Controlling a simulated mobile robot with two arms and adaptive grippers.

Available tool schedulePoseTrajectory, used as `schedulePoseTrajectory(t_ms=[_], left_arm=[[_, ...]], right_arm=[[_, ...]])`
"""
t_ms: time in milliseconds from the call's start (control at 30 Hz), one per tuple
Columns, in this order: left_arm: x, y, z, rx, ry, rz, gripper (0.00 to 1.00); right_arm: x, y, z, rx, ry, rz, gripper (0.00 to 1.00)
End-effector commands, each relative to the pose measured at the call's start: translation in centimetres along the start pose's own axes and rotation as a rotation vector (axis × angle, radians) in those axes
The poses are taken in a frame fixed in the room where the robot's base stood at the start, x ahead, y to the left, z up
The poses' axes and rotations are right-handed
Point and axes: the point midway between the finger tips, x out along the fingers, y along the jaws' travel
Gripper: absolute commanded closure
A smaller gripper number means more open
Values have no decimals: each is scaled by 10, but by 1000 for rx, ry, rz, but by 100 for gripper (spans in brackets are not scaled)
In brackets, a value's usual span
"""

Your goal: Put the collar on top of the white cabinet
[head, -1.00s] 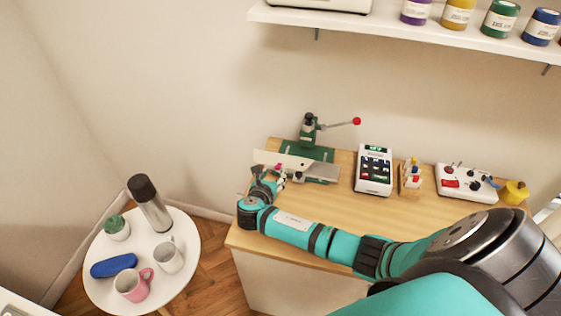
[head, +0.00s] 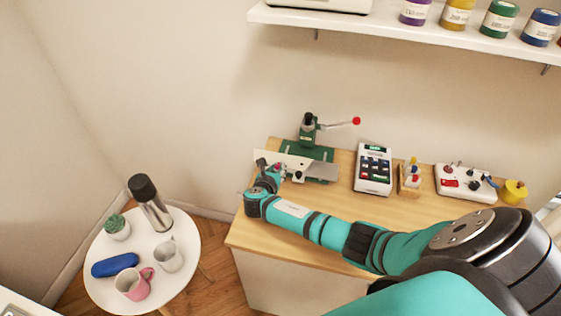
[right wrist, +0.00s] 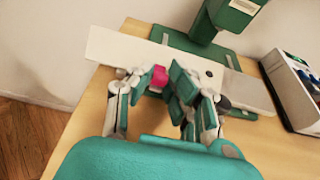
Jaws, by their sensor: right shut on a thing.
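The collar appears to be the long white strip (head: 268,157) lying across the green hand press on the wooden top; it also shows in the right wrist view (right wrist: 118,46). A small magenta piece (right wrist: 158,78) shows at its near edge. My right gripper (head: 274,172) is at this near edge, its fingers (right wrist: 156,84) around the magenta piece and closed there. The fingers hide the exact contact. The white cabinet cannot be made out for certain; a pale front (head: 285,284) shows below the wooden top. My left gripper is not in view.
The green press (head: 308,132) has a red-knobbed lever. A keypad device (head: 373,170), a small rack (head: 410,177) and a white control box (head: 465,184) stand to its right. A round white table (head: 190,222) at left holds mugs, a flask, a cactus and a blue case.

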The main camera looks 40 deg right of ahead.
Motion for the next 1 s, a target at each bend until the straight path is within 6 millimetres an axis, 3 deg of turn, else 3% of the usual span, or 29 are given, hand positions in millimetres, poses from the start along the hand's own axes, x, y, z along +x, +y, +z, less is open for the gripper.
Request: schedulePoseTrajectory(t_ms=[367, 667, 1000], left_arm=[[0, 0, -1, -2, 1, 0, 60], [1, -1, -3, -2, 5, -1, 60], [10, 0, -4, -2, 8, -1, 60]], right_arm=[[-1, 0, 2, 0, 0, 0, 100], [-12, 0, 31, 3, -3, 2, 100], [-88, 1, 6, 0, 4, 5, 100]])
